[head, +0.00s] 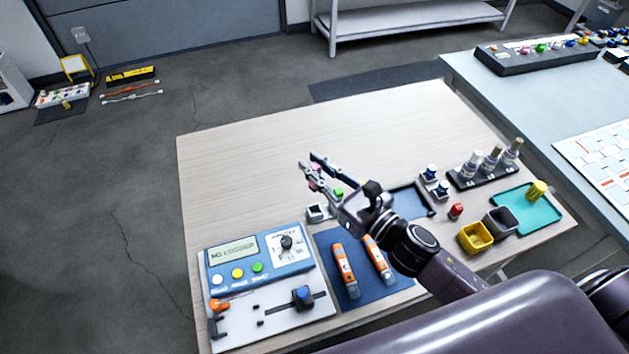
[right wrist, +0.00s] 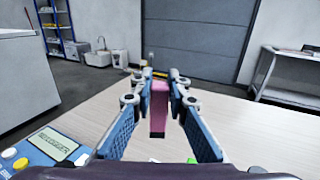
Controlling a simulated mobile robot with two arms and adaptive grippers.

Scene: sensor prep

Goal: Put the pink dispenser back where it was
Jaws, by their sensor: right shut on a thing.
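My right gripper (head: 318,170) is above the wooden table (head: 250,150), with its fingers shut on the pink dispenser. In the right wrist view the pink dispenser (right wrist: 158,112) stands out as a pink block between the blue finger pads. In the head view the fingers mostly hide it, and only a bit of pink shows. A small pale holder (head: 317,212) sits on the table just below the gripper. Something green (head: 338,192) shows beside the gripper, partly hidden by it. My left gripper is not in view.
A blue-grey logger device (head: 262,285) and a dark blue mat with two orange tubes (head: 345,270) are near the front. A yellow bin (head: 475,237), a teal tray (head: 545,215) and a rack of bottles (head: 484,175) stand at right. The table's back left is clear.

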